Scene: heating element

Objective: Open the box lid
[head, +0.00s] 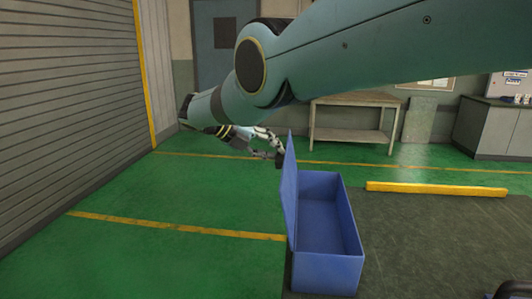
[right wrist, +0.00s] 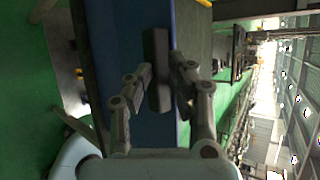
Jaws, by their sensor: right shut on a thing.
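A blue open-topped box (head: 327,272) stands on the floor in the head view, its inside visible and empty. Its blue lid (head: 290,197) stands almost upright along the left side of the box. My right gripper (head: 276,153) is at the upper left edge of the lid, on its outer face. In the right wrist view, its two fingers (right wrist: 160,88) are around a dark bar-shaped handle (right wrist: 157,58) on the lid, and it is shut on that handle. My left gripper is not in view.
A low wooden table (head: 352,101) stands against the back wall. A yellow bar (head: 436,189) lies on the floor right of the box, beside a dark mat (head: 440,235). A grey shutter (head: 65,110) is at the left. Green floor left of the box is clear.

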